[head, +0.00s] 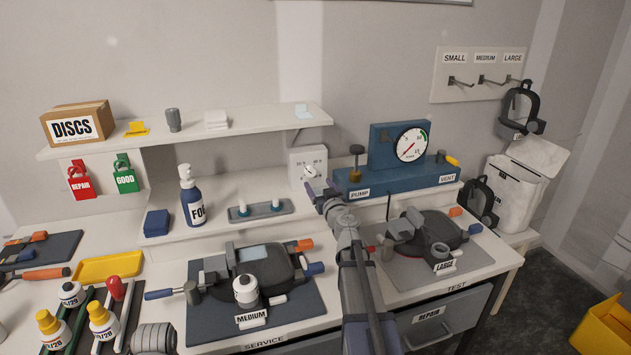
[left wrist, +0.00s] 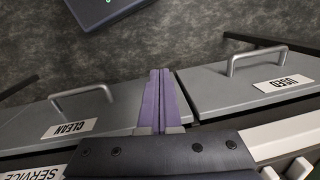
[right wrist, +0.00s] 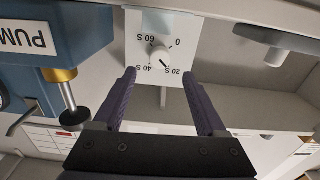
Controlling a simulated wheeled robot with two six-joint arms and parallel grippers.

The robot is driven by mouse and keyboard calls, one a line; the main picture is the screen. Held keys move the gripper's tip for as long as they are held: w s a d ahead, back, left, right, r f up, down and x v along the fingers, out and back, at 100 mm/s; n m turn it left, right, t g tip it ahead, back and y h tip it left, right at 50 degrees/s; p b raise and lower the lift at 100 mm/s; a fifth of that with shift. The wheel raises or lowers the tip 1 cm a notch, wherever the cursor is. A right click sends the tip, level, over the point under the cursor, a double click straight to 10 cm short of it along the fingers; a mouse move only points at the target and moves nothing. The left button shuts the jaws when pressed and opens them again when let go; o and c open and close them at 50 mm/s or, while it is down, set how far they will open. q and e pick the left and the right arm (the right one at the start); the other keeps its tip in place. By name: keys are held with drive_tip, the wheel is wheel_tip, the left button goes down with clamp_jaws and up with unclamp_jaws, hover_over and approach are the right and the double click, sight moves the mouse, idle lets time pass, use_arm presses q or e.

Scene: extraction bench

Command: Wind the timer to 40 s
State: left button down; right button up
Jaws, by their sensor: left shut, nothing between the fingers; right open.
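The timer is a white plate (head: 301,158) with a round white knob (head: 311,173), on the wall at the back of the bench, left of the pump. In the right wrist view, the timer (right wrist: 140,22) is upside down, its knob (right wrist: 160,58) ringed by 0, 20 S, 40 S and 60 S marks. I cannot surely read the knob's setting. My right gripper (right wrist: 160,78) is open and empty, its fingers spread to either side of the knob's line and apart from it. My left gripper (left wrist: 160,72) is shut and empty, above the floor beside grey drawers.
The blue pump unit (head: 400,181) with gauge stands close right of the timer. A shelf (head: 240,127) hangs above left. A tray with white-topped pegs (head: 262,213), a soap-like bottle (head: 193,205) and a MEDIUM part on a mat (head: 305,309) stand left of my right arm.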

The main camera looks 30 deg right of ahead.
sight(312, 173)
drive_tip(key=shift+s+a, duration=0.1)
drive_tip(key=shift+s, duration=0.4)
drive_tip(key=shift+w, duration=0.1)
drive_tip(key=shift+m, duration=0.8)
drive_tip(key=shift+w, duration=0.1)
drive_tip(key=x, duration=0.7)
drive_tip(key=shift+w, duration=0.4)
clamp_jaws()
